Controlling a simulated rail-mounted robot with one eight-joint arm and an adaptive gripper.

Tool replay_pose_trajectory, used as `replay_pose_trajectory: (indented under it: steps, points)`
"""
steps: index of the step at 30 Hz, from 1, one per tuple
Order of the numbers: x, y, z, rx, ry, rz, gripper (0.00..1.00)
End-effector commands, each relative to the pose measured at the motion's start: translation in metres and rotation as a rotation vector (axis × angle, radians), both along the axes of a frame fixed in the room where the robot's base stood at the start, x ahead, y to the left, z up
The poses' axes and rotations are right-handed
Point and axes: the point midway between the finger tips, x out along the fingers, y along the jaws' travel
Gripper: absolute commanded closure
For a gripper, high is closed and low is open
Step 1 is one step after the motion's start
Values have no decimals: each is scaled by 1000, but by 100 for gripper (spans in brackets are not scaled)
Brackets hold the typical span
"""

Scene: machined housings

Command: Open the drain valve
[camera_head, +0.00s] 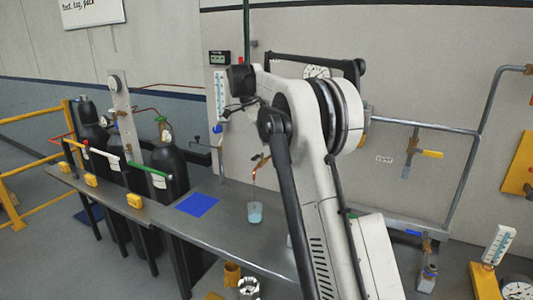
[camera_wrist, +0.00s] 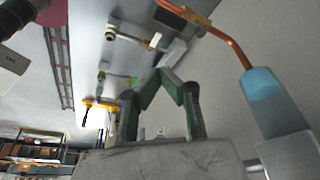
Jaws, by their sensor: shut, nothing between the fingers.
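A small brass valve with a copper outlet tube stands above a beaker (camera_head: 254,212) of pale blue liquid. The valve (camera_head: 262,160) shows just left of my arm in the head view. In the wrist view the brass fitting (camera_wrist: 180,12), bent copper tube (camera_wrist: 232,45) and blue-filled beaker (camera_wrist: 275,95) are at the upper right. My gripper (camera_wrist: 172,56) shows its green-sided fingers converged at the tips, with nothing held. The tips look close below the brass fitting in the picture; I cannot tell the depth gap. The valve's handle position is unclear.
The grey bench (camera_head: 225,240) carries a blue mat (camera_head: 197,204). Black gas cylinders (camera_head: 170,172) stand at left. A sight gauge with a blue knob (camera_head: 217,128) is on the wall. A yellow-handled valve (camera_head: 432,154) is on the wall pipe at right. My arm hides the middle.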

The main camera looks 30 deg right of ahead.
Motion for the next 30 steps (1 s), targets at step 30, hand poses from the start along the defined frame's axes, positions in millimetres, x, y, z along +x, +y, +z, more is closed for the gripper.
replay_pose_trajectory:
  steps: [30]
  points:
    - [8,8,37,2,-1,12,100]
